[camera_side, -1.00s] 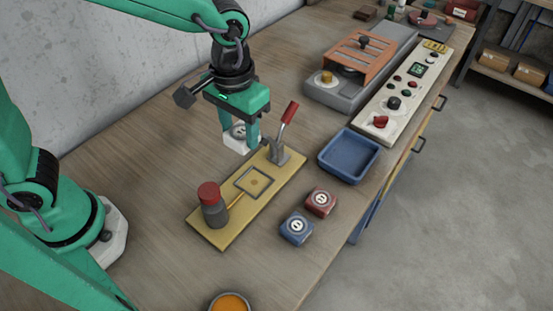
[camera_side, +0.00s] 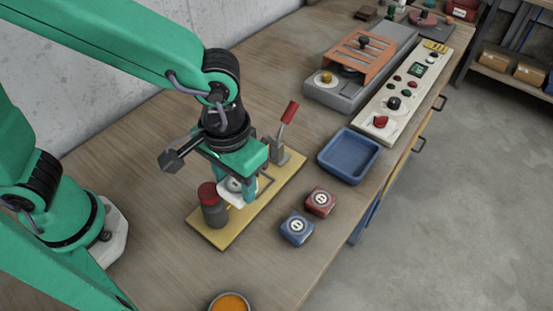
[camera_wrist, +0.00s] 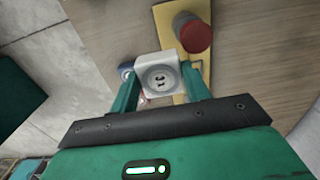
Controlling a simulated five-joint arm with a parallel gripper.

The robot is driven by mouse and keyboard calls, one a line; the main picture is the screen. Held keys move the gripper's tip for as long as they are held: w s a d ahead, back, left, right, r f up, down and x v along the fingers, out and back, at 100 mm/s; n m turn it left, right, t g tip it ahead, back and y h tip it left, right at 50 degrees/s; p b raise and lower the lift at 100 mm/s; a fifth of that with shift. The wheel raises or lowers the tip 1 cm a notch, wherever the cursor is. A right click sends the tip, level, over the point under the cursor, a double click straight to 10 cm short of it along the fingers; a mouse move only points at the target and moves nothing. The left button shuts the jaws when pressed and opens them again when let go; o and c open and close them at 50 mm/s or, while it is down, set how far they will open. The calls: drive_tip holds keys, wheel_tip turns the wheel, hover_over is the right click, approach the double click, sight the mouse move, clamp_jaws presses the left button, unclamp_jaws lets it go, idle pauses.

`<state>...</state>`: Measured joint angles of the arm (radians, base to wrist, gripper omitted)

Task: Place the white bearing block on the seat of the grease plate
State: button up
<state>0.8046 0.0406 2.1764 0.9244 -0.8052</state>
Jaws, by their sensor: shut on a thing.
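The white bearing block (camera_side: 232,191) is held between the fingers of my gripper (camera_side: 236,193), which is shut on it. The block also shows in the wrist view (camera_wrist: 159,79), with a round grey bore facing up. The yellow grease plate (camera_side: 218,236) lies below. In the side view the block overlaps the plate near its red-capped grey pot (camera_side: 213,208). The square seat frame (camera_side: 265,183) is mostly hidden behind my gripper, with one corner showing. I cannot tell whether the block touches the plate.
A lever clamp with a red handle (camera_side: 289,113) stands at the plate's far end. Red (camera_side: 320,202) and blue (camera_side: 297,229) blocks sit right of the plate. A blue tray (camera_side: 349,156) lies beyond them. An orange-filled bowl (camera_side: 231,303) is at the front.

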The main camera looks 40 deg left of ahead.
drive_tip(key=w+a+f, duration=0.1)
drive_tip(key=w+f, duration=0.1)
drive_tip(key=w, duration=0.1)
drive_tip(key=w+a+f, duration=0.2)
drive_tip(key=w, duration=0.1)
drive_tip(key=w+a+f, duration=0.2)
drive_tip(key=w, duration=0.1)
drive_tip(key=shift+w+a+f, duration=0.2)
drive_tip(key=shift+w+f, duration=0.1)
drive_tip(key=shift+w, duration=0.05)
drive_tip(key=shift+f, duration=0.1)
drive_tip(key=shift+f, duration=1.9)
drive_tip(key=shift+f, duration=0.65)
drive_tip(key=o, duration=1.3)
wheel_tip(320, 180, up, 13)
drive_tip(key=shift+r, duration=0.15)
